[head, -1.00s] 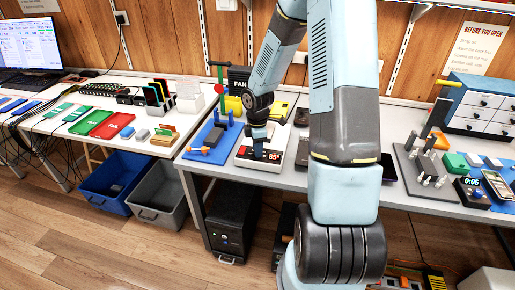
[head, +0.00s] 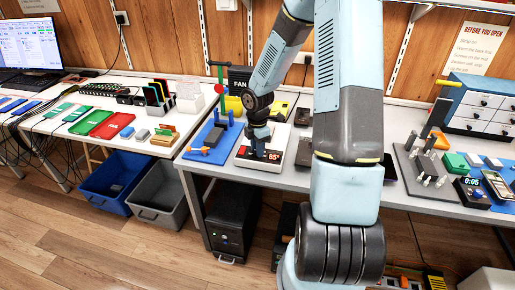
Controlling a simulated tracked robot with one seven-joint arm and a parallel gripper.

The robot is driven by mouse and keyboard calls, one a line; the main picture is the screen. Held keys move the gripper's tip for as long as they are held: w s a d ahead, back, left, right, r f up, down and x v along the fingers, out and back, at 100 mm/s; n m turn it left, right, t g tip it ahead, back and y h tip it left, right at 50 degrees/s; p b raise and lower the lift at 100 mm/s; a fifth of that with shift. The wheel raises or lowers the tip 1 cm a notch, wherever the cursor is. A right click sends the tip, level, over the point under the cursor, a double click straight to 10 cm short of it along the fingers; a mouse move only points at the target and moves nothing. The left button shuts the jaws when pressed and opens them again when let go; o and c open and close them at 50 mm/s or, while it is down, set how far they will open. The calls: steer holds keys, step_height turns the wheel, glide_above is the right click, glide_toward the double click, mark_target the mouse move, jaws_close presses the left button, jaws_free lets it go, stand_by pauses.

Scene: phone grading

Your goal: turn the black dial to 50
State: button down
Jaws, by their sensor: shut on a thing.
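My gripper (head: 259,151) points down over a white device (head: 245,158) near the front edge of the right-hand bench. It is shut low on the device, where the black dial sits; the jaws hide the dial almost wholly. A red number display (head: 274,156) on the device's front right reads what looks like 65. The dial's pointer is not visible.
A blue stand (head: 208,143) with a green upright stands close to the left of the device. A dark box (head: 304,151) lies to its right, partly behind my arm. A grey pegged plate (head: 425,170) and a blue drawer cabinet (head: 480,105) stand further right.

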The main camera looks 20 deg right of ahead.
steer(key=shift+w, duration=0.15)
steer(key=c, duration=0.8)
jaws_free()
steer(key=shift+c, duration=0.2)
step_height(320, 180, up, 14)
steer(key=shift+f, duration=0.15)
